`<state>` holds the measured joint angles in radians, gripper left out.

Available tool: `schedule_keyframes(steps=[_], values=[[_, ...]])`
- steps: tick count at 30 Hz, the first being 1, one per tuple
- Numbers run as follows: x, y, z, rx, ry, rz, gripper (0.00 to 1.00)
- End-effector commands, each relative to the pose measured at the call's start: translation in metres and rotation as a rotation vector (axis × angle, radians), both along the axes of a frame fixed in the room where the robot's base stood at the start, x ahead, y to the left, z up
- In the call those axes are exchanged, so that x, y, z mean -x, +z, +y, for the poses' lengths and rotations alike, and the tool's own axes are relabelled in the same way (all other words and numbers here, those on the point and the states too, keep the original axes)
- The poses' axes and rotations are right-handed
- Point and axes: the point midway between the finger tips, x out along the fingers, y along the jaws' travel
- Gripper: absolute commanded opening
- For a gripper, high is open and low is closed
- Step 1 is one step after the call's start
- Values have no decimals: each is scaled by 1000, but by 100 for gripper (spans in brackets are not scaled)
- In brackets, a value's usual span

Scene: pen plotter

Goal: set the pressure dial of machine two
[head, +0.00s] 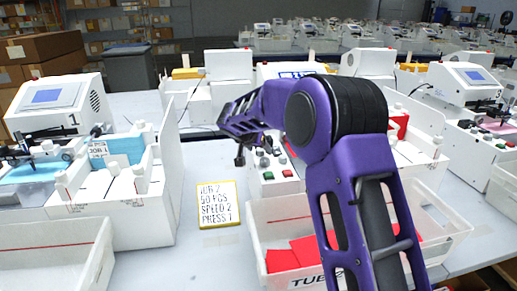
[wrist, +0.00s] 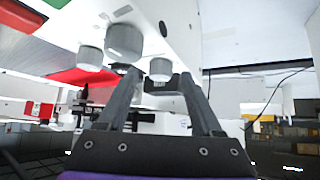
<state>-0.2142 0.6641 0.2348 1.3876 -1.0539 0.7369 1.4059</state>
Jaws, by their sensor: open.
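Machine two's control panel (head: 268,176) shows beside my arm in the head view, with small grey knobs (head: 264,161) and red and green buttons. My arm hides much of the machine. In the wrist view the white panel (wrist: 175,30) fills the top, with a large grey knob (wrist: 124,40) and two smaller ones, left (wrist: 90,58) and right (wrist: 160,70). My gripper (wrist: 158,80) is open; its fingers spread near the right small knob, which appears between the tips. I cannot tell if they touch it. Labels are unreadable, so I cannot tell which knob is pressure.
A yellow-edged card (head: 218,204) reads JOB 2, 50 PCS, SPEED 2, PRESS 1. A white bin (head: 262,238) with red pieces stands in front of the machine. Machine 1 (head: 55,105) is at left, another machine (head: 462,82) at right. Table around the card is clear.

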Motion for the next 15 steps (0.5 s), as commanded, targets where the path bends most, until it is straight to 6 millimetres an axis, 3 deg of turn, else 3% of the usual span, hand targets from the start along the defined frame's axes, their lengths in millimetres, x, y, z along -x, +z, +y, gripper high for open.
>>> schedule_keyframes(steps=[10, 15], values=[[-3, -3, -1, 0, 1, -1, 67], [-3, -3, -1, 0, 1, -1, 36]])
